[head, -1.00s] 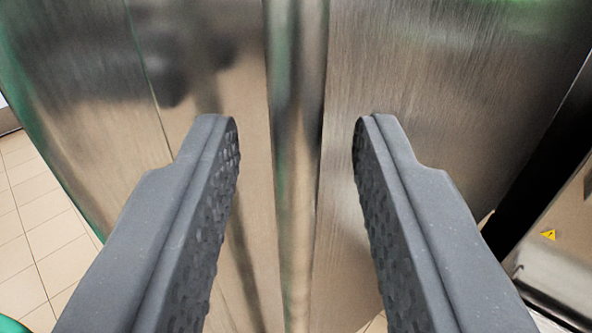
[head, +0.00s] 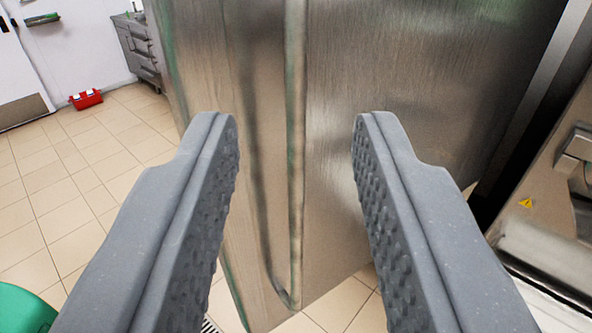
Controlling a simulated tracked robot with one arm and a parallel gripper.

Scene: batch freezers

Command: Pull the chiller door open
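The chiller door (head: 400,110) is a brushed steel panel that fills the middle and upper right of the head view. A long vertical bar handle (head: 296,150) runs down it and curves in to the panel near its lower end. My gripper (head: 295,120) is open, with one dark grey ridged finger on each side of the handle in the picture. The handle shows between the fingers with clear gaps on both sides. I cannot tell how far it lies beyond the fingertips. The upper end of the handle is out of view.
A steel machine with a yellow warning label (head: 526,203) stands close at the right. Tiled floor (head: 80,215) is open at the left, with a red box (head: 86,99) by the far wall and a steel cabinet (head: 138,47). A green object (head: 22,312) is at the lower left.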

